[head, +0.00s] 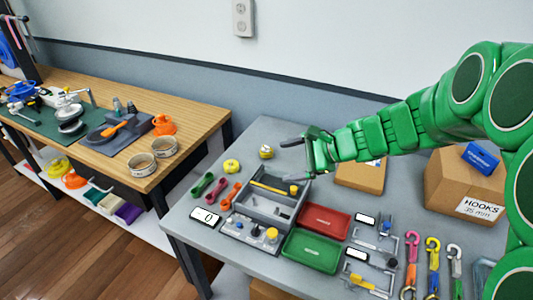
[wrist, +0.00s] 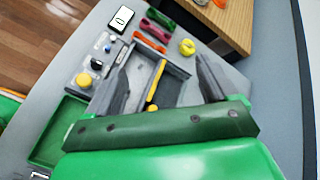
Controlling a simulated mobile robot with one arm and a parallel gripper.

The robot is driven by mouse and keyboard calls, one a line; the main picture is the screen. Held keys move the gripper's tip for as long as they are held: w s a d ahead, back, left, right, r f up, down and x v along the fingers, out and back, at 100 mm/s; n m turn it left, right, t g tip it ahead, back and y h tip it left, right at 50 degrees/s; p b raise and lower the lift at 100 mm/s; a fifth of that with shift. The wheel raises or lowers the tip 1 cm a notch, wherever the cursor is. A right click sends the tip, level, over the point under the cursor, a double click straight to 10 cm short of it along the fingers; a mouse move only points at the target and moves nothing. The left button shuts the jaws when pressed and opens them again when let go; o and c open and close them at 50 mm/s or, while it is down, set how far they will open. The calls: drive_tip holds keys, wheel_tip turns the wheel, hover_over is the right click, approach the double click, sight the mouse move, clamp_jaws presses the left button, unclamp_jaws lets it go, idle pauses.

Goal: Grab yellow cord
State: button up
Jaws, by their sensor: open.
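My gripper (head: 291,157) is open and empty above the back of the grey table; its two fingers (wrist: 163,62) also show in the wrist view. Several yellow things are in view, and I cannot tell which is the cord. A thin yellow strip (head: 269,188) lies in a grey tray (head: 248,205), below and left of the gripper. In the wrist view the strip (wrist: 156,82) appears between the fingers. A yellow coil (head: 57,166) sits on the white shelf under the wooden bench.
A red tray (head: 324,222) and a green tray (head: 311,252) lie right of the grey tray. A control box (head: 250,234) with knobs stands in front. Cardboard boxes (head: 465,187) stand at the right. Colored hooks (head: 432,255) lie at the front right.

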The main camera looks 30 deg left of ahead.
drive_tip(key=w+a+f+m+t+y, duration=0.1)
drive_tip(key=w+a+f+m+t, duration=0.1)
drive_tip(key=w+a+f+m, duration=0.3)
drive_tip(key=w+a+f+m+t+y, duration=0.15)
drive_tip(key=w+a, duration=0.25)
drive_tip(key=w, duration=0.4)
drive_tip(key=m+t+h, duration=0.1)
drive_tip(key=m+t, duration=0.2)
drive_tip(key=m, duration=0.4)
approach(268, 150)
drive_tip(key=x, duration=0.3)
drive_tip(key=shift+w+a, duration=0.25)
drive_tip(key=shift+h, duration=0.25)
drive_tip(key=shift+s+x, duration=0.1)
drive_tip(key=shift+x, duration=1.8)
drive_tip(key=shift+s+x, duration=0.15)
drive_tip(key=shift+x, duration=1.75)
drive_tip(key=shift+f, duration=0.1)
drive_tip(key=c, duration=1.1)
